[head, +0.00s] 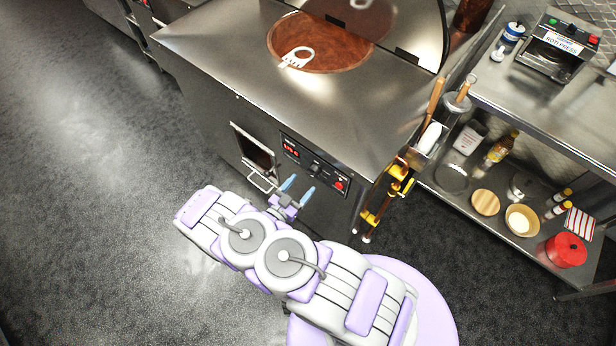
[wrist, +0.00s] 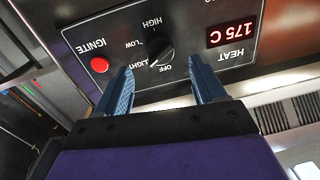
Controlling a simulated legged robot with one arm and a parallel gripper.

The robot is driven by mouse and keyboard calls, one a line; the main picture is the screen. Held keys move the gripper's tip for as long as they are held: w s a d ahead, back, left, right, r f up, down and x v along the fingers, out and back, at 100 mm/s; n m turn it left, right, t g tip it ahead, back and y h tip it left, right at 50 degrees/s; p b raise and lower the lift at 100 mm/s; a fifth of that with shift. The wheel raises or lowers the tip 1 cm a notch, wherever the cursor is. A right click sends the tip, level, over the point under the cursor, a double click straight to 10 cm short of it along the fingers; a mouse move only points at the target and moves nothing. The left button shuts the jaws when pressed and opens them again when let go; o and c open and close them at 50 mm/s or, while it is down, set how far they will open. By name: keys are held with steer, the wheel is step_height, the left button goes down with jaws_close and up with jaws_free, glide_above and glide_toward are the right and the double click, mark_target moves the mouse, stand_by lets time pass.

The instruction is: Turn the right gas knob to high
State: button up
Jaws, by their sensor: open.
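The black gas knob (wrist: 154,47) sits on the dark control panel (wrist: 215,70), ringed by OFF, LIGHT, LOW and HIGH labels that appear upside down in the wrist view. It is the only knob I see on this panel. The setting it points to is hard to make out. In the head view the knob (head: 316,168) is small on the oven's front. My gripper (wrist: 160,68) is open and empty, its blue fingertips to either side of and below the knob in the picture, apart from it. The gripper (head: 299,188) also shows before the panel in the head view.
A red ignite button (wrist: 99,65) and a red 175 C display (wrist: 232,33) flank the knob. A small hatch with a handle (head: 262,181) is left of the panel. Yellow pipework (head: 398,172) stands at the oven's right corner. A shelf (head: 470,205) is further right. Floor at left is clear.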

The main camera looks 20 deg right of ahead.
mark_target(310, 175)
steer(key=shift+b+x, duration=0.3)
steer(key=shift+x, duration=2.3)
steer(key=c, duration=1)
